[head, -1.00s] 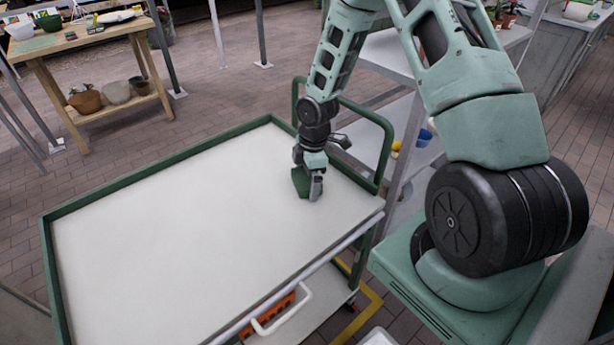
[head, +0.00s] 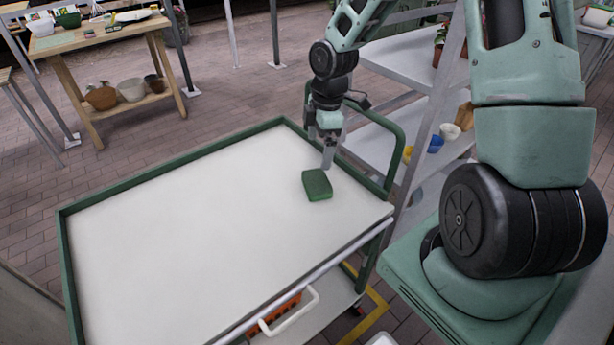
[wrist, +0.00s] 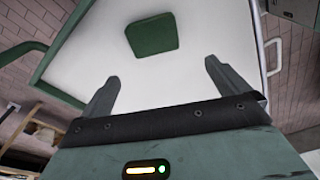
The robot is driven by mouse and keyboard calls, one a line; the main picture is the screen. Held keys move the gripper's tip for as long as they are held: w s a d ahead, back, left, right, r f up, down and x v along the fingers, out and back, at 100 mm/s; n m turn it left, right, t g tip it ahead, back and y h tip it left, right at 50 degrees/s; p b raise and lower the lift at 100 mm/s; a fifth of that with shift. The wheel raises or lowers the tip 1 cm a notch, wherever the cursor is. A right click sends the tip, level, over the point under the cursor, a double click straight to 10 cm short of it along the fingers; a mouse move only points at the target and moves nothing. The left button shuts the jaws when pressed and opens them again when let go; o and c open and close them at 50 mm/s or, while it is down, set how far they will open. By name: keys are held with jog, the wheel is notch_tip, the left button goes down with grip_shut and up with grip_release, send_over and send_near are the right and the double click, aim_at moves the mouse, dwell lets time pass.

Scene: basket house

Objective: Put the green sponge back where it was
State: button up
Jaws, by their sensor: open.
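The green sponge (head: 317,185) lies flat on the white top of the green-rimmed cart (head: 200,230), towards its right end. It also shows in the wrist view (wrist: 152,35), beyond my fingertips. My gripper (head: 322,150) is open and empty, raised just behind the sponge in the head view. In the wrist view my two fingers (wrist: 160,85) stand wide apart with bare cart top between them, and the sponge touches neither.
The rest of the cart top is clear. A green handle (head: 395,150) rises at the cart's right end. Grey shelves (head: 420,110) with a blue bowl (head: 435,144) stand beyond it. A wooden table (head: 95,38) with pots stands at the back left.

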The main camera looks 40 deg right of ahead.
jog(key=s+a+r+m, duration=0.1)
jog(key=s+a+r, duration=0.3)
jog(key=a, duration=0.4)
jog(key=s+a+r+m, duration=0.2)
jog(key=s+a+r, duration=0.25)
jog(key=a, duration=0.45)
jog(key=s+a+r+m, duration=0.1)
jog(key=s+a, duration=0.2)
jog(key=s, duration=0.4)
jog(key=s+a+r+m, duration=0.2)
jog(key=s+a, duration=0.2)
jog(key=s, duration=0.4)
jog(key=shift+r+h, duration=0.25)
jog(key=shift+h, duration=0.05)
